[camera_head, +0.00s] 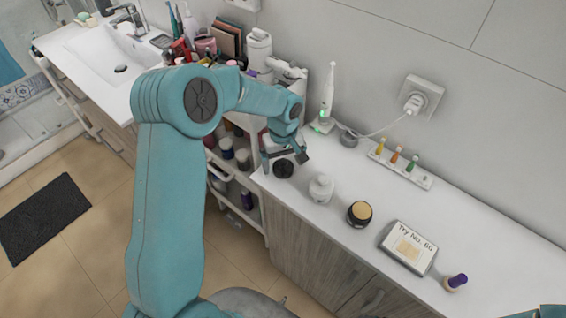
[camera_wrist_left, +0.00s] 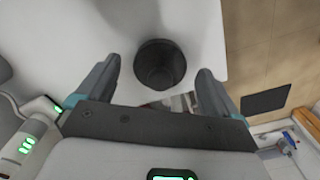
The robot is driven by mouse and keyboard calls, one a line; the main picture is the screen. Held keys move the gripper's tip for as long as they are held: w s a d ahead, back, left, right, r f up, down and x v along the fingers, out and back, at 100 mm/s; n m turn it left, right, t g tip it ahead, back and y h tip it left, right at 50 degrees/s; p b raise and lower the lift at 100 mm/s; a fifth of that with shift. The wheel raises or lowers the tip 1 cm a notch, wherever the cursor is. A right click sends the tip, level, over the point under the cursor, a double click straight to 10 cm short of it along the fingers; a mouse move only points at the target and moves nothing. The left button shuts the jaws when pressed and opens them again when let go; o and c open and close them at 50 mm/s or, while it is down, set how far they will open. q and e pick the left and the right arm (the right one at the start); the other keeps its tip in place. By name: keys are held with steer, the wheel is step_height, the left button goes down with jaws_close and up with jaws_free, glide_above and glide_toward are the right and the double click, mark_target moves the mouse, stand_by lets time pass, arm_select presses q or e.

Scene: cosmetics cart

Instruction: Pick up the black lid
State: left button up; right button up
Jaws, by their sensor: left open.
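The black lid (camera_head: 283,168) is a small round dark piece near the left end of the white counter. In the left wrist view the lid (camera_wrist_left: 160,64) looks like a round dark cup, between the two fingers. My left gripper (camera_head: 285,158) is open at the lid, with one finger on each side of it. In the left wrist view there is a gap between the lid and each finger of the gripper (camera_wrist_left: 158,72). I cannot tell exactly how high the fingertips are above the counter. My right gripper is not in view.
A white bottle (camera_head: 321,188) stands just right of the lid, then a dark jar with a tan top (camera_head: 359,213). Further right are a "Try No." card (camera_head: 408,247) and a purple-capped item (camera_head: 456,282). The crowded cart (camera_head: 240,185) stands left of the counter edge.

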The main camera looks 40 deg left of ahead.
arm_select(q)
steer(key=shift+s+d, duration=0.1)
steer(key=shift+s, duration=0.05)
steer(key=shift+f, duration=0.1)
steer(key=c, duration=1.1)
steer(key=shift+o, duration=0.2)
